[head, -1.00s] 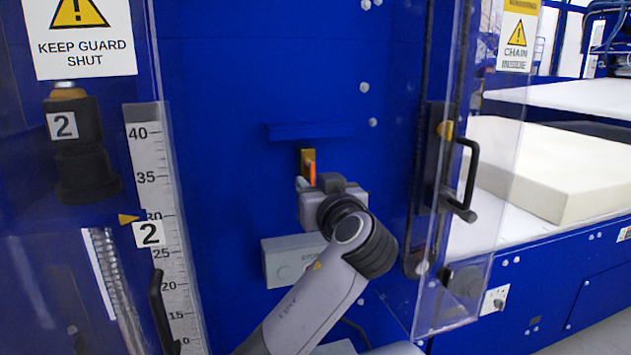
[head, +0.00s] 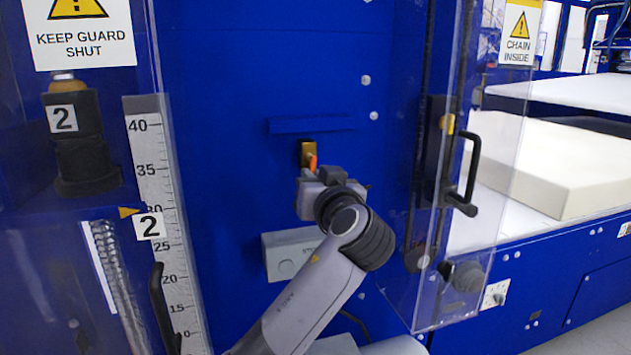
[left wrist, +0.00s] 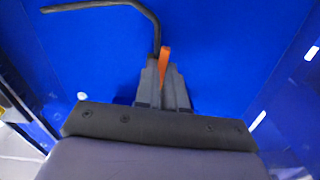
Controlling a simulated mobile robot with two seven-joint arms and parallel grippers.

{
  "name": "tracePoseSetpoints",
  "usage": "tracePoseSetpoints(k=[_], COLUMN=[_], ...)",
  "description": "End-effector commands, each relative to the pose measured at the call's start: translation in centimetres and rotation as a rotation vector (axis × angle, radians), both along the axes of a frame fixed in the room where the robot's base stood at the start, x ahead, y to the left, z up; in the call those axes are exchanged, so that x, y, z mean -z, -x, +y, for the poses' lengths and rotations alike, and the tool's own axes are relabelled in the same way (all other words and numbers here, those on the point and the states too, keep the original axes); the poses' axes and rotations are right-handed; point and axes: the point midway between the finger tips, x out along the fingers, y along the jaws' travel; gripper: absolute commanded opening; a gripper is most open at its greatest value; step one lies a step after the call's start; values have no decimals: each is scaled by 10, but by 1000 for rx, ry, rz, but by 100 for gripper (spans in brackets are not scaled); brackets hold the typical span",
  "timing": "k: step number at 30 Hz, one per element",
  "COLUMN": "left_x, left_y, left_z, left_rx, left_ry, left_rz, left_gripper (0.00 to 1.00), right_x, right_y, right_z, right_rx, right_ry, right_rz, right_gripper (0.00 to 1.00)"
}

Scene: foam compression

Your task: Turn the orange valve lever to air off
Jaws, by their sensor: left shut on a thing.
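The orange valve lever (head: 312,161) shows as a short piece below and right of its brass-coloured valve body (head: 306,148) on the blue panel. My left gripper (head: 315,171) is at the lever, and its arm comes up from below. In the left wrist view, the orange lever (left wrist: 164,62) stands between the two dark fingers (left wrist: 164,82), which are shut on it. The lower part of the lever is hidden by the gripper in the head view. My right gripper is not in view.
A blue ledge (head: 311,124) juts out just above the valve. A grey box (head: 288,258) sits below, partly behind my arm. A clear guard with a black handle (head: 470,170) stands to the right, and a scale (head: 160,200) to the left. A dark bent rod (left wrist: 150,14) passes near the fingers.

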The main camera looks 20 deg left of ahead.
Motion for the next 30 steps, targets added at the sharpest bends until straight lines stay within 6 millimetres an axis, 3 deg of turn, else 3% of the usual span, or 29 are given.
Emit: tracePoseSetpoints(k=[30], left_x=[-16], left_y=[13], left_z=[18], left_rx=[2], left_ry=[-781], left_rz=[530], left_gripper=[0], right_x=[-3], right_y=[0], right_z=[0], right_rx=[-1], right_ry=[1], right_rz=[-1], right_gripper=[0])
